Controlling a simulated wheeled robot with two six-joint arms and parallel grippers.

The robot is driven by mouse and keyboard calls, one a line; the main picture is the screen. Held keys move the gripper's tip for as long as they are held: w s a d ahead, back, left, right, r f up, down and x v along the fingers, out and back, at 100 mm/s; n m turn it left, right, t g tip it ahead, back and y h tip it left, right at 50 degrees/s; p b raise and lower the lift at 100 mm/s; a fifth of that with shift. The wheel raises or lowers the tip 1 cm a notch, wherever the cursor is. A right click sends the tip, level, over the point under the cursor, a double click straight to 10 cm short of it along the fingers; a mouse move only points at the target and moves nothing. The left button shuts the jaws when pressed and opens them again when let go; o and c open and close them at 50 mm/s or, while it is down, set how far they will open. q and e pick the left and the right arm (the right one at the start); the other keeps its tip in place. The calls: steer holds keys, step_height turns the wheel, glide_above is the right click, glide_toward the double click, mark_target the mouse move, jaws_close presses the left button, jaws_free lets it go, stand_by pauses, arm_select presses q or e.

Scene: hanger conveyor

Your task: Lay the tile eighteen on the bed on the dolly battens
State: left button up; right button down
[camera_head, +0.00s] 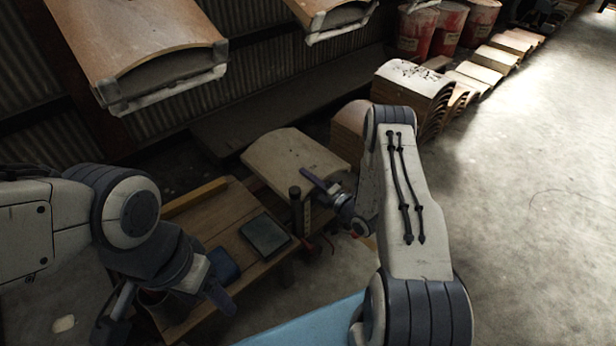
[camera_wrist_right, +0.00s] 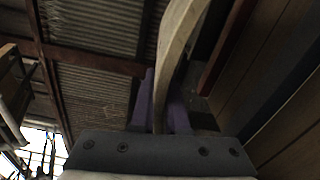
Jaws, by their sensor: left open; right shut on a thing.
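A curved pale tan tile (camera_head: 292,158) is in the middle of the head view, beyond the wooden bench. My right gripper (camera_head: 322,186) is shut on the tile's near right edge. The right wrist view shows the tile's edge (camera_wrist_right: 172,55) between the purple fingers of the same gripper (camera_wrist_right: 162,108). I cannot read a number on the tile, nor tell whether it touches anything below. My left gripper (camera_head: 165,306) is open over the near left of the bench, apart from the tile. I cannot make out the dolly battens for certain.
Tiles hang in frames (camera_head: 140,45) at upper left. Floor at right is clear.

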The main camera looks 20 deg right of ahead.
steer(key=shift+w+f+b, duration=0.1)
steer(key=shift+f+b, duration=0.5)
steer(key=shift+f, duration=0.1)
steer(key=shift+f, duration=0.1)
step_height(320, 180, down, 5)
steer(key=b, duration=0.5)
steer(key=shift+f, duration=0.1)
steer(key=shift+f+b, duration=0.3)
steer(key=shift+f, duration=0.3)
